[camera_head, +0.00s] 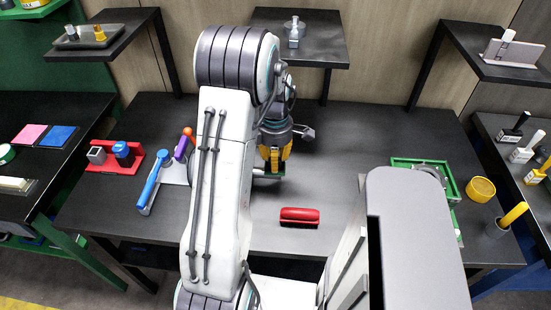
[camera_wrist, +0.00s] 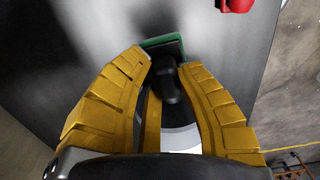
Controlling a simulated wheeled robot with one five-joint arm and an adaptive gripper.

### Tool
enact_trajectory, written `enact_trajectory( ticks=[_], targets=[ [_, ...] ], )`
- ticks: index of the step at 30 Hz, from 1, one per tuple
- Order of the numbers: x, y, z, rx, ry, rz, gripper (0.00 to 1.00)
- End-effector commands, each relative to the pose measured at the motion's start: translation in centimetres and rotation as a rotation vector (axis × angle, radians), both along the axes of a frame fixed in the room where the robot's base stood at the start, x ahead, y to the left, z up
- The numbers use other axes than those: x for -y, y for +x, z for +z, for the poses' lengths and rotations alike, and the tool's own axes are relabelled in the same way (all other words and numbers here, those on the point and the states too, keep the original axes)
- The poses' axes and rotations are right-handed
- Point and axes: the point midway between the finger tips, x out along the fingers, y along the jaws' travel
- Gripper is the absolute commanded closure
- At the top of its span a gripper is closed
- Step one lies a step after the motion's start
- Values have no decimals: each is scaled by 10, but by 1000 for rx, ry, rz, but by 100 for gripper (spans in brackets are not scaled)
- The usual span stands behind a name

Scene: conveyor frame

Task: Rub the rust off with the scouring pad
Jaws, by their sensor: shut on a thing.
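My gripper (camera_head: 273,158) has yellow ribbed fingers and hangs low over the middle of the dark table. It is shut on the scouring pad (camera_wrist: 163,42), a green block with a dark grip between the fingertips in the wrist view. In the head view only a small green edge of the pad (camera_head: 279,174) shows below the fingers. I cannot tell whether the pad touches the table. No rust is clearly visible. A green frame with grey metal inside (camera_head: 452,190) stands at the right, partly hidden by my arm.
A red block-like tool (camera_head: 299,217) lies in front of my gripper. A red holder (camera_head: 127,165), a blue-handled tool (camera_head: 152,181) and a purple-handled tool (camera_head: 182,148) are at left. A yellow round item (camera_head: 481,189) and a cup (camera_head: 496,229) are at right. The table's back middle is clear.

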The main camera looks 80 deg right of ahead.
Motion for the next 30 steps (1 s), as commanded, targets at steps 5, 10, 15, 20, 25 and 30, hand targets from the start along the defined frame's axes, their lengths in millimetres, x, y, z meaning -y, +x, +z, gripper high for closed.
enact_trajectory(
  ticks=[5, 10, 15, 20, 25, 30],
  targets=[
    [-1, 13, -1, 0, -1, 2, 100],
    [-2, 26, -2, 0, 0, 2, 100],
    [-3, 31, -3, 0, 2, 1, 100],
    [-3, 27, -3, 0, 3, 0, 100],
    [-2, 15, -3, 0, 3, -3, 100],
    [-1, 2, -2, 1, 3, -3, 100]
  ],
)
